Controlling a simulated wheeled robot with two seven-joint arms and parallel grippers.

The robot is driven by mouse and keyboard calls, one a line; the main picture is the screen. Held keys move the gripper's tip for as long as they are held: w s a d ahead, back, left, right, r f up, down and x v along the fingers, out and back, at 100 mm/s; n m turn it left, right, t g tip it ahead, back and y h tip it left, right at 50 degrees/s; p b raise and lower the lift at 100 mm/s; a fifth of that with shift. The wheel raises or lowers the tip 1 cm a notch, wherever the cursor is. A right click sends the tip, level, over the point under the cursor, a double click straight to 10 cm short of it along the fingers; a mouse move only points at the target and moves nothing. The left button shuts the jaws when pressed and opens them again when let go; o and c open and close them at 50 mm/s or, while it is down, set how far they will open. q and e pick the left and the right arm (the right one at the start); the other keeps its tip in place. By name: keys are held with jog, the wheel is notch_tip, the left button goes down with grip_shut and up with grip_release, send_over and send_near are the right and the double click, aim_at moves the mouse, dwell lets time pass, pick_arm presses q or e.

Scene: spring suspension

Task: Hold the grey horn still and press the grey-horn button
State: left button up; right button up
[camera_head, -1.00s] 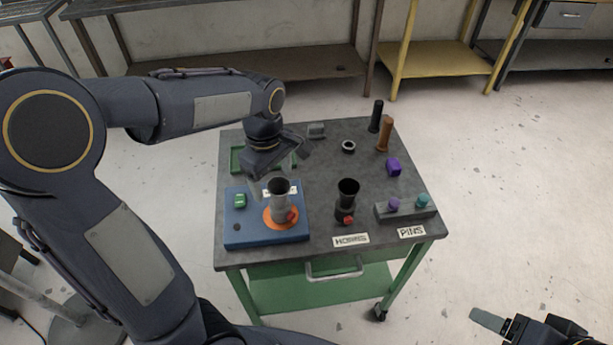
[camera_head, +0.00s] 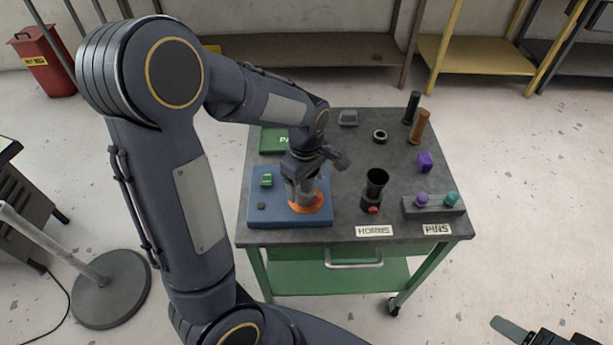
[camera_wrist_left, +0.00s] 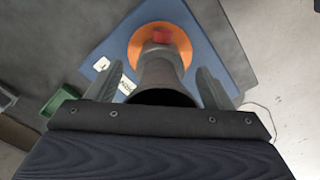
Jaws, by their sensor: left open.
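The grey horn (camera_head: 306,190) stands on an orange disc (camera_head: 322,203) on the blue base (camera_head: 262,212), mostly hidden by my left gripper in the head view. In the left wrist view the horn (camera_wrist_left: 160,75) has its dark mouth toward the camera, with its red button (camera_wrist_left: 161,36) at the far end. My left gripper (camera_head: 303,186) is above the horn, pointing down. Its two open fingers (camera_wrist_left: 162,88) stand on either side of the horn with gaps. Part of my right gripper (camera_head: 520,332) shows at the bottom right edge; its jaws cannot be judged.
A black horn (camera_head: 376,185) with a red button stands to the right, behind the HORNS label (camera_head: 374,231). A pin block (camera_head: 433,207) with purple and teal pins, a purple part (camera_head: 425,162), a black ring (camera_head: 380,135) and upright handles (camera_head: 419,127) occupy the right side.

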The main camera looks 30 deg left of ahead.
pick_arm(q)
jog(key=c, duration=1.2)
jog(key=o, duration=0.4)
jog(key=c, duration=0.4)
jog(key=shift+o, duration=0.2)
pick_arm(e)
grip_shut()
dwell(1.0)
